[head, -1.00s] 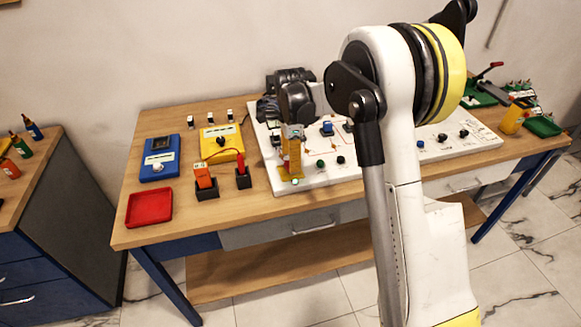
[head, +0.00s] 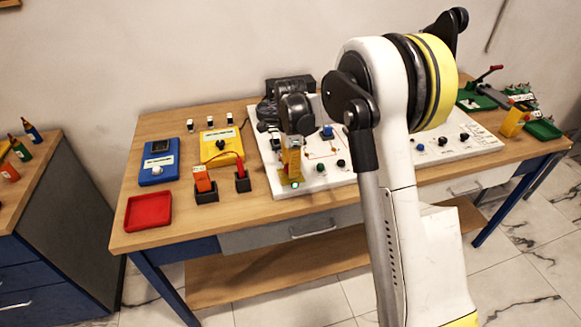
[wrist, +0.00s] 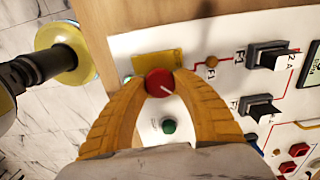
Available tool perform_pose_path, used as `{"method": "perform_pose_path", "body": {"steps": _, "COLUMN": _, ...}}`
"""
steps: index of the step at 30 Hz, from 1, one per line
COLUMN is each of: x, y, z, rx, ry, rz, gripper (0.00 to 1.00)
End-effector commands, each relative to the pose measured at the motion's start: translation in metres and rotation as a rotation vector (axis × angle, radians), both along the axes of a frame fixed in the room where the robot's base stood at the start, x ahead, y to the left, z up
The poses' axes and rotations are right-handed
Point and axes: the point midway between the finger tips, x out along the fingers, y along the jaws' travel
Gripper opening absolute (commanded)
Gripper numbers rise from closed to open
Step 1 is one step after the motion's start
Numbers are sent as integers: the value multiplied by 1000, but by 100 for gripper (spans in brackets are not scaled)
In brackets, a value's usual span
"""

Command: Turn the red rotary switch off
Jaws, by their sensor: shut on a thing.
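The red rotary switch (wrist: 159,82) is a round red knob with a white pointer line, on the white panel (wrist: 215,25). In the wrist view the line points toward the lower right. My gripper (wrist: 160,86) has its yellow fingers shut on the knob, one on each side. In the head view my gripper (head: 291,168) is at the left part of the panel, pointing down, and it hides the red knob. A yellow plate (wrist: 157,62) lies just beyond the knob.
A green knob (wrist: 169,126) sits close by, between my fingers in the wrist view. Black rocker switches (wrist: 268,57) stand to the right. Left of the panel are a yellow meter (head: 222,147), a blue meter (head: 158,163) and a red tray (head: 148,211).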

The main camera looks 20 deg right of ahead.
Motion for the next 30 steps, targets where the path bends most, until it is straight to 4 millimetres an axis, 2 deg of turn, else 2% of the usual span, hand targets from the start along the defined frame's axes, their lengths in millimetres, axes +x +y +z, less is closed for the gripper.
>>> {"method": "perform_pose_path", "body": {"steps": 8, "x": 0, "y": 0, "z": 0, "rx": 0, "ry": 1, "rz": 143, "gripper": 3}}
{"method": "perform_pose_path", "body": {"steps": 30, "x": 0, "y": 0, "z": 0, "rx": 0, "ry": 1, "rz": 833, "gripper": 3}}
